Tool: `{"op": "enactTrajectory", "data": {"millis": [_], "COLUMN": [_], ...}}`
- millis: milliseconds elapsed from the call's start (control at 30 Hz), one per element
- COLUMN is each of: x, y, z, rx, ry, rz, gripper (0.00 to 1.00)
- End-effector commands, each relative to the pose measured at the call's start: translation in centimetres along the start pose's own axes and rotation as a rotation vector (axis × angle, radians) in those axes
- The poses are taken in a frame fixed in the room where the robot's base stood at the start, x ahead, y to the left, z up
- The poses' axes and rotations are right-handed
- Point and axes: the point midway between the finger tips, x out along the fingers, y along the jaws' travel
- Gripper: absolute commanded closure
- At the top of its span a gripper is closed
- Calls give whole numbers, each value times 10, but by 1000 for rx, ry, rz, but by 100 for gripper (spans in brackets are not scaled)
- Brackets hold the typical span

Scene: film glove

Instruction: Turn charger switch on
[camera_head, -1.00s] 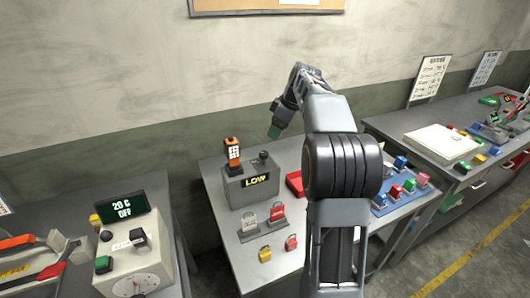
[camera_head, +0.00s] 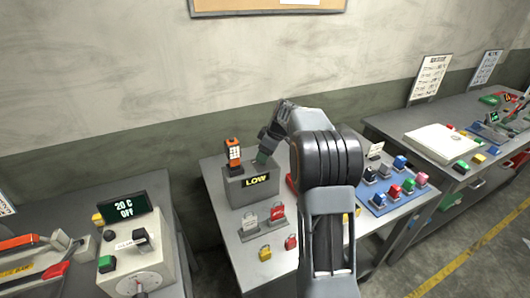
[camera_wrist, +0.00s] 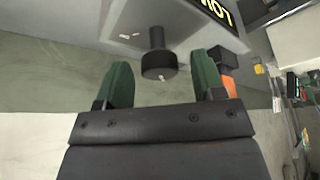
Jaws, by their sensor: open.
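The charger (camera_head: 243,188) is a grey box on the middle bench, with a yellow LOW on its black display (camera_head: 257,180). An orange handheld device (camera_head: 234,150) stands upright in its top left. In the wrist view the charger's black round switch knob (camera_wrist: 158,64) sticks out of the grey top, with a small pale mark by its edge. My gripper (camera_head: 263,159) is above the charger's right side; there the arm hides the knob. In the wrist view my gripper (camera_wrist: 163,78) is open, its green fingers on either side of the knob, apart from it.
Padlocks and tags (camera_head: 264,222) lie in front of the charger. A blue tray (camera_head: 378,204) with coloured blocks is to the right. A box with a 20 C OFF display (camera_head: 124,209) is on the left bench. The wall is close behind.

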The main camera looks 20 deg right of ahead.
Motion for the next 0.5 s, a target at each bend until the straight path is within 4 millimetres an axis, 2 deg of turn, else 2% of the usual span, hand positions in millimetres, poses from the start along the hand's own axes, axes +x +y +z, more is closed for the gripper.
{"op": "enactTrajectory", "data": {"millis": [133,500], "x": [0,0], "y": [0,0], "z": [0,0], "rx": [0,0], "ry": [0,0], "rz": [0,0], "gripper": [38,74]}}
